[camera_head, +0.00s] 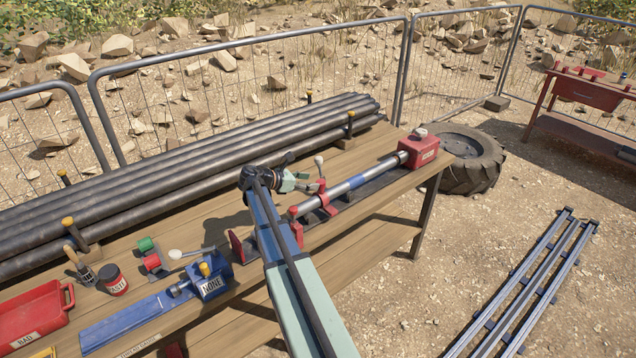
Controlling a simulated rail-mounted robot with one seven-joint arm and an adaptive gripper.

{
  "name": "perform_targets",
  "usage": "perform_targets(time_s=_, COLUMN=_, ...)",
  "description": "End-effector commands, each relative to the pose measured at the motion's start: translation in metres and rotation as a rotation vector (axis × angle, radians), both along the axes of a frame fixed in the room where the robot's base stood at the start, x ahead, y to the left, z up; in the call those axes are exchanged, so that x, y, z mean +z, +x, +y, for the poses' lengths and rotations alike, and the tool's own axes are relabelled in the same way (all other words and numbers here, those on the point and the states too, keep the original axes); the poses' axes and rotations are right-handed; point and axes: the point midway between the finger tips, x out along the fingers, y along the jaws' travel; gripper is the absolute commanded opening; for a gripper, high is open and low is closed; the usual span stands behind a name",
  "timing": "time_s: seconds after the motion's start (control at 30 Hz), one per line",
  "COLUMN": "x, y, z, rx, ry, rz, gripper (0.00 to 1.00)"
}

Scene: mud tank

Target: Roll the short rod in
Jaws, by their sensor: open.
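A short steel rod (365,181) with a blue band lies along a red and dark fixture on the wooden bench (330,240). Its far end meets a red box (418,152). Red supports (327,197) hold it nearer the left, one with an upright grey-knobbed lever (320,162). My gripper (312,185) is open, just left of that lever and above the left part of the fixture. I cannot tell whether it touches the lever. My arm hides part of the fixture's left end.
Long dark pipes (190,185) lie stacked along the bench's back. A tyre (470,160) and a rail rack (525,285) are right, on open ground.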

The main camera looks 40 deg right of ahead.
Motion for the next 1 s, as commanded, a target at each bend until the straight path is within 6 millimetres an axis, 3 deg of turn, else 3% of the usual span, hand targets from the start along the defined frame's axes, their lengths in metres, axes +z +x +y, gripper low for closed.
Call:
perform_targets(time_s=0.2, x=0.015, y=0.010, z=0.035, rx=0.001, ry=0.000, rz=0.000, gripper=0.62)
perform_targets(time_s=0.4, x=0.023, y=0.014, z=0.051, rx=-0.001, ry=0.000, rz=-0.001, gripper=0.62)
perform_targets(time_s=1.0, x=0.025, y=0.019, z=0.053, rx=-0.012, ry=0.005, rz=-0.014, gripper=0.62)
